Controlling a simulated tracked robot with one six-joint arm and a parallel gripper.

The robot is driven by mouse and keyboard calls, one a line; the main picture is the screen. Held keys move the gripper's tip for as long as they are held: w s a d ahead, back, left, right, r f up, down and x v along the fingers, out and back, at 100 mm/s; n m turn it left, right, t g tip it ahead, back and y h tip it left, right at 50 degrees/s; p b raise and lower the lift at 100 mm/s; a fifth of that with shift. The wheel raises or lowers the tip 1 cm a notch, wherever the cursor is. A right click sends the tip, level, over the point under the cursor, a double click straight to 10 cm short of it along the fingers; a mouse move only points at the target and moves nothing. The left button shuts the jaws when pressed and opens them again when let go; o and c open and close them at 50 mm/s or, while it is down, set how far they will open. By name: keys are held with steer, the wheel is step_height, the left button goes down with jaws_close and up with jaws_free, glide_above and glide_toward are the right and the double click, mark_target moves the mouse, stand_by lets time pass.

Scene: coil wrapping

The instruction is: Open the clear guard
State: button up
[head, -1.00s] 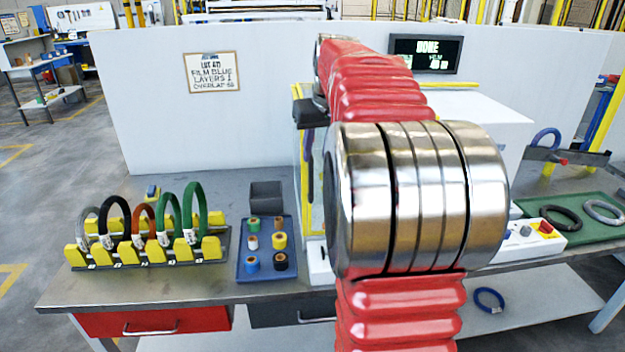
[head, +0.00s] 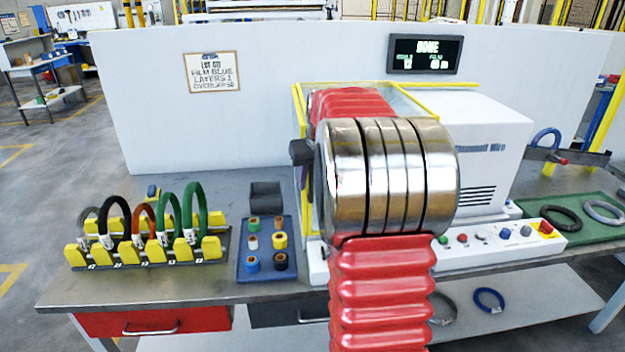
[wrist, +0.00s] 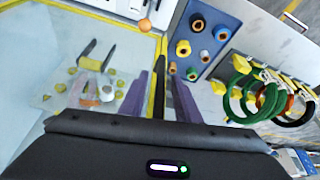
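The clear guard (head: 299,110) is a see-through box with yellow edges on the white machine. My arm hides much of its front in the head view. The wrist view shows its clear panel (wrist: 60,50) and yellow edge (wrist: 158,75), with rollers visible through it. The guard looks closed. My gripper (wrist: 163,70) is right at this yellow edge. Dark and purple finger shapes lie beside the edge, one seen through or reflected in the panel. I cannot tell whether they touch it or how far apart they are. An orange knob (wrist: 145,25) is farther along the edge.
A blue tray of tape rolls (head: 240,262) and a rack of coils (head: 147,252) stand left of the machine. A button panel (head: 490,246) is at its front right. A green tray (head: 590,238) lies farther right. A lit display (head: 425,54) hangs behind.

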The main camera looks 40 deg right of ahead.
jaws_close()
stand_by(0.3)
stand_by(0.3)
steer(key=shift+d+r, duration=0.1)
steer(key=shift+d, duration=0.05)
